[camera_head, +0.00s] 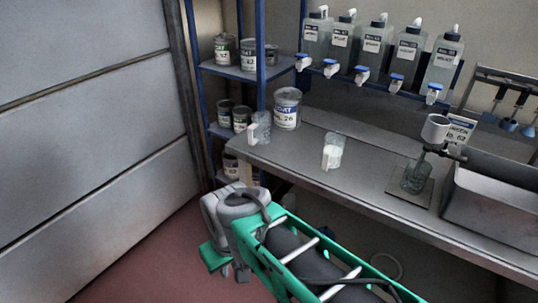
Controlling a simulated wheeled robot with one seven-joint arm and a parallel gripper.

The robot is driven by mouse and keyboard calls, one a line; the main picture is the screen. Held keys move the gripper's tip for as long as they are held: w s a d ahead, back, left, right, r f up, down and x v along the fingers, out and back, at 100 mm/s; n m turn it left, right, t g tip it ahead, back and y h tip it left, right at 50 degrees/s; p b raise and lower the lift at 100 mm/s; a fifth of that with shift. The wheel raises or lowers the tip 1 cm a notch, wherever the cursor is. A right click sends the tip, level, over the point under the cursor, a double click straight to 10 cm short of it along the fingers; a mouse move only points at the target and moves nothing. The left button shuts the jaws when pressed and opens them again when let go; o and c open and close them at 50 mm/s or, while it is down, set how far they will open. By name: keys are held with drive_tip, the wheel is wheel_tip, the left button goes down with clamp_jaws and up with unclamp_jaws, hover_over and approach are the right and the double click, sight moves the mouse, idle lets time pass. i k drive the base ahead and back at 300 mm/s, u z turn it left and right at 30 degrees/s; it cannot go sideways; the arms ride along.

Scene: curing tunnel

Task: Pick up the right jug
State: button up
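Two small clear jugs stand on the grey workbench (365,178). The left jug (262,130) is at the bench's left end, beside a paint can. The right jug (332,155) stands upright nearer the bench's middle, with a white patch on its front. My green arm reaches in from the bottom, below the bench's front edge. My gripper (228,266) is at its far end, low over the red floor and in front of the bench. It is apart from both jugs. Its fingers are small and partly hidden, so I cannot tell whether they are open.
A large labelled can (287,108) stands behind the jugs. A glass vessel (416,176) sits on a dark plate under a white cup (436,129). A metal sink (495,205) is at right. Tapped bottles (372,46) line the rack above. Blue shelving (240,74) holds cans.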

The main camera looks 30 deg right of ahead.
sight(332, 154)
drive_tip(key=u, duration=0.8)
drive_tip(key=k, duration=0.6)
drive_tip(key=z, duration=0.3)
drive_tip(key=i, duration=0.25)
drive_tip(key=u, duration=0.05)
